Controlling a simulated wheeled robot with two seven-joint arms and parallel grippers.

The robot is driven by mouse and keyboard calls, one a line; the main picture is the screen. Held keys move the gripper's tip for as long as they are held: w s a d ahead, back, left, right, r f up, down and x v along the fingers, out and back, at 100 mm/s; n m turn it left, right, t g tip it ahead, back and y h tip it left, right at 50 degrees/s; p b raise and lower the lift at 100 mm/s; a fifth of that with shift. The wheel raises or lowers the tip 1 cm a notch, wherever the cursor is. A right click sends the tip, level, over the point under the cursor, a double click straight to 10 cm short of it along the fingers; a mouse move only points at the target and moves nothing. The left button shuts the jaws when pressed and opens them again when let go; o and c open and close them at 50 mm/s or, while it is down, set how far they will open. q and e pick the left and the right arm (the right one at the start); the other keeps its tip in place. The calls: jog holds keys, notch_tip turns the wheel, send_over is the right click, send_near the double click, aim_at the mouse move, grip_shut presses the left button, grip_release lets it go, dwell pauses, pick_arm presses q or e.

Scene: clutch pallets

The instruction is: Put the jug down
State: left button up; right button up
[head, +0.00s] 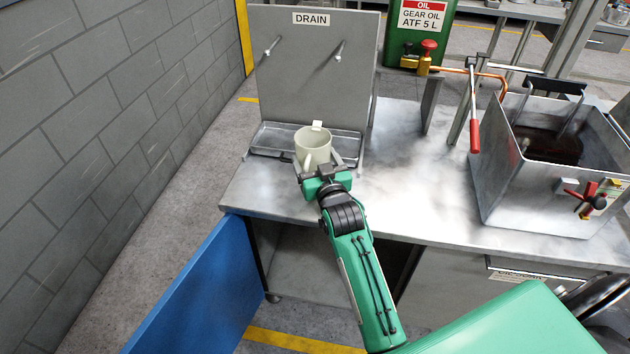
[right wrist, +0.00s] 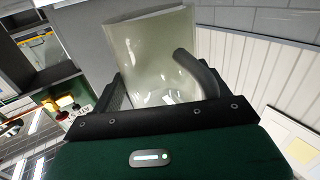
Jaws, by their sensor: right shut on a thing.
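A pale cream jug (head: 314,147) is upright at the front of the drain tray (head: 268,141), on the left part of the metal bench. My right gripper (head: 325,168) is shut on the jug from the near side. My left gripper is not in view.
A grey DRAIN panel (head: 315,65) with two pegs stands behind the tray. A metal tank (head: 540,185) with a red valve is at the right. The bench top (head: 405,195) between them is clear. A blue panel (head: 205,290) stands at front left.

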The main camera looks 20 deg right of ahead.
jog(key=shift+f, duration=3.35)
jog(key=shift+f, duration=0.15)
jog(key=o, duration=1.1)
jog(key=shift+o, duration=0.2)
